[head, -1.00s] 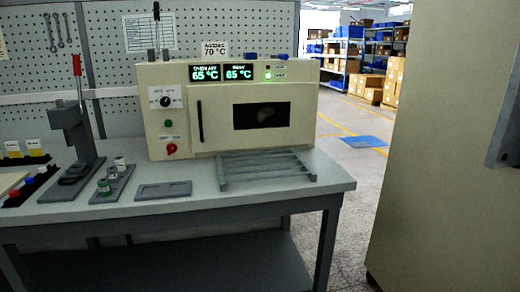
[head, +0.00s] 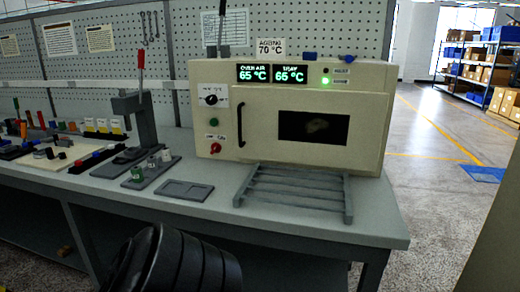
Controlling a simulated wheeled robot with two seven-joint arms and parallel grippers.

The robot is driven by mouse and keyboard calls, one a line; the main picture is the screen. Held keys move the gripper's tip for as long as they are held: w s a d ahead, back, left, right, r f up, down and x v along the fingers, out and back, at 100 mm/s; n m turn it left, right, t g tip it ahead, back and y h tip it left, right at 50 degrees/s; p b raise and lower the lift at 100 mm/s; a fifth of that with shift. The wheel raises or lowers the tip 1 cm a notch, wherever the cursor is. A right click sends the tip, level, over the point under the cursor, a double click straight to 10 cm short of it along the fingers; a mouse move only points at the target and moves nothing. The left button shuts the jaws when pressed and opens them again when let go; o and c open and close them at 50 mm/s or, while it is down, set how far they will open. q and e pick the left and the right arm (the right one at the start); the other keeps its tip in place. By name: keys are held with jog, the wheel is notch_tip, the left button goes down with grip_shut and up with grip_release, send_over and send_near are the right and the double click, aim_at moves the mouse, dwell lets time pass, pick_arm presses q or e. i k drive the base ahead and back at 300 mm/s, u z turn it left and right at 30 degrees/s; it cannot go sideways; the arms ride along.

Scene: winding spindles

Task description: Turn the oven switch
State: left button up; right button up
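A cream oven (head: 370,110) stands on the grey workbench with its door shut. Its left panel has a black dial on a white plate (head: 211,99), a green button (head: 213,122) and a red rotary switch (head: 215,148) with small labels above it. The labels are too small to read. Two displays (head: 275,74) both show 65 °C, and a green lamp (head: 326,81) glows to their right. Neither gripper is in view.
A slatted grey rack (head: 296,190) lies before the oven, beside an empty shallow tray (head: 186,190). A lever press (head: 141,115) and small parts stand to the left. A sign (head: 271,47) reads ageing 70 °C. My black ribbed arm part shows at the bottom.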

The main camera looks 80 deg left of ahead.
aim_at(216, 147)
jog(key=i, duration=0.35)
jog(key=u, duration=1.1)
